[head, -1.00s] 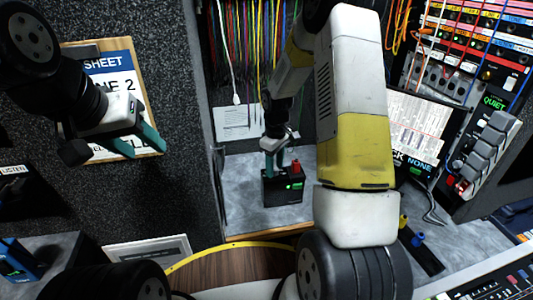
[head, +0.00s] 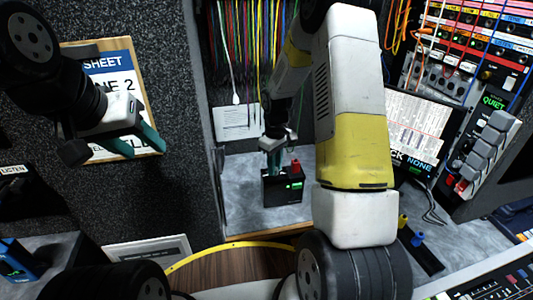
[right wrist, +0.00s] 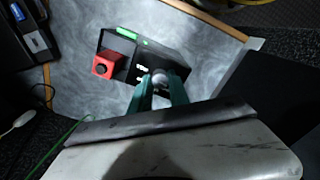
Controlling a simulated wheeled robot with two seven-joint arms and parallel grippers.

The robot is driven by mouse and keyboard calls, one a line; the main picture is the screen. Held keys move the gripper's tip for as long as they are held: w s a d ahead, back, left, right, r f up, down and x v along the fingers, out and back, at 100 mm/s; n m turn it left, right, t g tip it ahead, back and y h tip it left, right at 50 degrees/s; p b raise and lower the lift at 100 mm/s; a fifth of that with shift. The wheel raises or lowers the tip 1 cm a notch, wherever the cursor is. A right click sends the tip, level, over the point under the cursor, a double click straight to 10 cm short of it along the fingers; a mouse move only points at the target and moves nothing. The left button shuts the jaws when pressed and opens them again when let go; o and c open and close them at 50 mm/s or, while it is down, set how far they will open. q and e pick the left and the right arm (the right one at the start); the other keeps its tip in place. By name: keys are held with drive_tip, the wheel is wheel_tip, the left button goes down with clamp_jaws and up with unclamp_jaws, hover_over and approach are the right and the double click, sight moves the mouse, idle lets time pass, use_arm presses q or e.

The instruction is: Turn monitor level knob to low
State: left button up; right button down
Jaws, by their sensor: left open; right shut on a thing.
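A black box (head: 283,190) with a small green display stands on the grey counter. It has a red part (head: 296,166) on top, which shows in the right wrist view as a red block (right wrist: 112,65) beside the fingers. My right gripper (head: 273,166) reaches down onto the box. In the right wrist view its teal fingers (right wrist: 158,92) are shut on a round pale knob (right wrist: 160,78) on the box. White marks show beside the knob; I cannot read its setting. My left gripper (head: 143,143) is open and empty in front of the sheet on the left wall.
The grey counter (head: 240,190) around the box is mostly clear. Coloured cables (head: 270,50) hang behind it. A screen (head: 418,125) and a row of grey switches (head: 490,145) stand to the right. A blue device (head: 18,260) is at the lower left.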

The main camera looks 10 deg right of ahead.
drive_tip(key=m, duration=0.4)
drive_tip(key=shift+m, duration=1.6)
drive_tip(key=c, duration=1.2)
unclamp_jaws()
drive_tip(key=shift+c, duration=0.2)
drive_tip(key=shift+r, duration=3.95)
